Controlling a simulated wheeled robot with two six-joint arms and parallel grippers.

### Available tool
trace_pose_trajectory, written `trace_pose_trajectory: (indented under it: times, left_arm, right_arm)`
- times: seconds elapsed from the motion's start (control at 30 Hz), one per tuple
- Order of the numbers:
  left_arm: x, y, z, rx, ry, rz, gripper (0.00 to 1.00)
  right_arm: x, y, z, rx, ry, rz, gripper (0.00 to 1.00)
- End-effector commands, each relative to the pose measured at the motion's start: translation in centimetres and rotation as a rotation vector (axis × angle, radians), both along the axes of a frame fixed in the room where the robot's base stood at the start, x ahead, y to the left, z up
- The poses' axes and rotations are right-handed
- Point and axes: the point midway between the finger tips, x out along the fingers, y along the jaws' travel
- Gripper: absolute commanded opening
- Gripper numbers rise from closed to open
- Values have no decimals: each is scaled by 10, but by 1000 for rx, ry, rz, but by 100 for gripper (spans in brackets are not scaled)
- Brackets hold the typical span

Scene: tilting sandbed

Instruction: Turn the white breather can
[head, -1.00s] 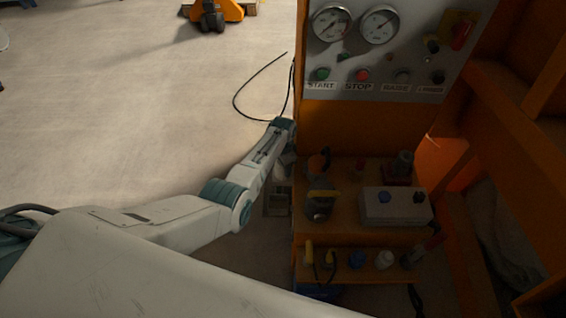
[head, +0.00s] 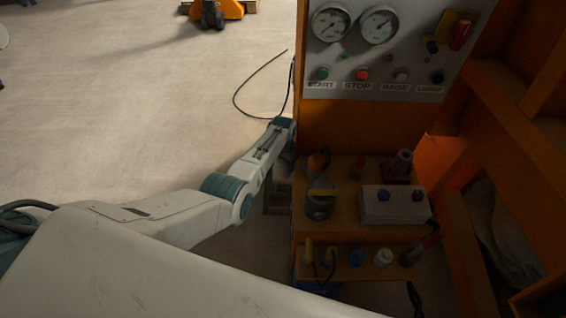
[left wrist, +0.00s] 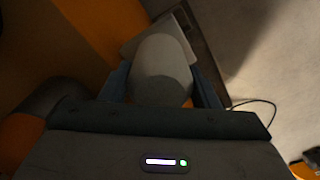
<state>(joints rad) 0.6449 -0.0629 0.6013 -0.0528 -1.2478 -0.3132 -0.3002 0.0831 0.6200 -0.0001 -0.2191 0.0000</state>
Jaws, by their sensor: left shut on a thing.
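The white breather can (left wrist: 160,68) is a pale, rounded cylinder in the middle of the left wrist view. My left gripper (left wrist: 161,90) has a bluish finger on each side of it and is shut on it. A flat pale plate (left wrist: 143,35) shows behind the can. In the head view my left arm reaches to the left side of the orange cabinet (head: 345,130). Its gripper is mostly hidden there behind the wrist, and I cannot make out the can. My right gripper is not in view.
A panel (head: 385,50) with gauges and buttons tops the cabinet. Below are a shelf with a grey two-knob box (head: 394,207) and a lower ledge with several small fittings, one a white cap (head: 384,257). A black cable (head: 236,98) loops at the left. Open floor lies left.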

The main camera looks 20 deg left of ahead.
Motion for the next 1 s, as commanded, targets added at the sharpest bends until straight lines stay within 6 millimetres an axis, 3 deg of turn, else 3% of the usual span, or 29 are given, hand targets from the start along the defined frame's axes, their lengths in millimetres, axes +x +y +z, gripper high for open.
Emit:
trace_pose_trajectory:
  times: [0.17,0.2,0.3,1.0]
  left_arm:
    - [0,0,0,1,0,-1,33]
    - [0,0,0,1,0,-1,58]
    - [0,0,0,1,0,-1,77]
    - [-1,-4,4,-6,3,-3,77]
  right_arm:
    - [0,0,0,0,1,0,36]
    - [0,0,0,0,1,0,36]
    - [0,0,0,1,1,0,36]
    - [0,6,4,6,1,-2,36]
